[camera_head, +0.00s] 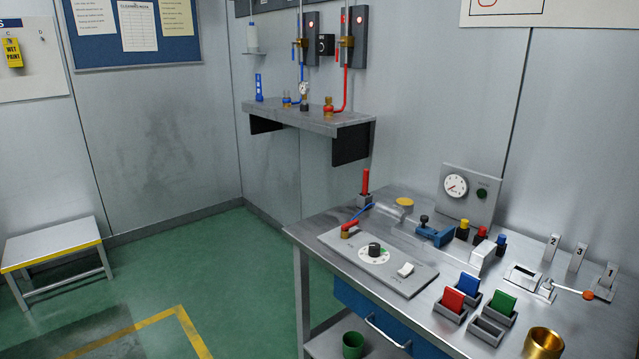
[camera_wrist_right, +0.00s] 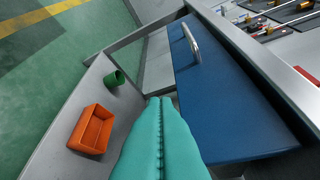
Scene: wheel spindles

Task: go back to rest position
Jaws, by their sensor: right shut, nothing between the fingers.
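My right gripper (camera_wrist_right: 160,101) shows in the right wrist view as two long teal fingers lying together, shut and empty. It is beside the blue drawer front (camera_wrist_right: 225,100) of the workbench, above the lower shelf, and appears apart from both. Neither gripper shows in the head view, and my left gripper is in no view.
The steel workbench (camera_head: 330,215) carries a dial panel, colored blocks and a brass cup (camera_head: 542,343). The drawer has a metal handle (camera_wrist_right: 191,43). An orange bin (camera_wrist_right: 91,130) and green cup (camera_wrist_right: 114,79) are on the lower shelf. A stool (camera_head: 50,247) stands left; green floor lies between.

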